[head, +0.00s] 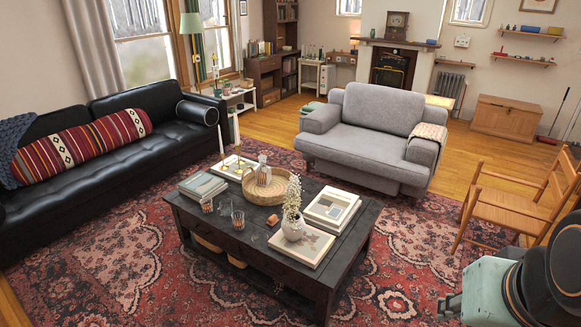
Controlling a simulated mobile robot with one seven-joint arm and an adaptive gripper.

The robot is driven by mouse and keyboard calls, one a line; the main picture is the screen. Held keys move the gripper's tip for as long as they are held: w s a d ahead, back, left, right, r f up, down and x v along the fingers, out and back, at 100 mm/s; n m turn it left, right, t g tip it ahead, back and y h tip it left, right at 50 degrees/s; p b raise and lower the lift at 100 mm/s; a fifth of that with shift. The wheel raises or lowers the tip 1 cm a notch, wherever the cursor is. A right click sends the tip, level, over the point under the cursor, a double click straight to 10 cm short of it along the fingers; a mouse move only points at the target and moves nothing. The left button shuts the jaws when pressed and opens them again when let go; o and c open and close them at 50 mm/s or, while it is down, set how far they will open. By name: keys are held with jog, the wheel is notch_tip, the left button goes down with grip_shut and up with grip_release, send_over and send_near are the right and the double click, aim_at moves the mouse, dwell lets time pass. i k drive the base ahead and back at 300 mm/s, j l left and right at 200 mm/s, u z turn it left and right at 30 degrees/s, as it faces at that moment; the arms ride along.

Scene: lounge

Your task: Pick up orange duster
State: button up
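I cannot make out an orange duster with certainty in the head view. A small reddish-orange item (272,220) lies on the dark coffee table (250,262), near its middle, but it is too small to identify. My gripper (450,305) shows in part at the lower right, pale green beside my black arm. It is over the rug, to the right of the coffee table and apart from it. Its fingers are not clear enough to tell open from shut.
The table holds a wicker tray (250,192), a white vase (293,228), striped glasses and books. A black sofa (150,155) stands left, a grey armchair (365,140) behind, and a wooden chair (510,207) right. Patterned rug (400,250) is open between table and wooden chair.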

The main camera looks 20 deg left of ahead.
aim_at(274, 220)
jog(key=u, duration=1.35)
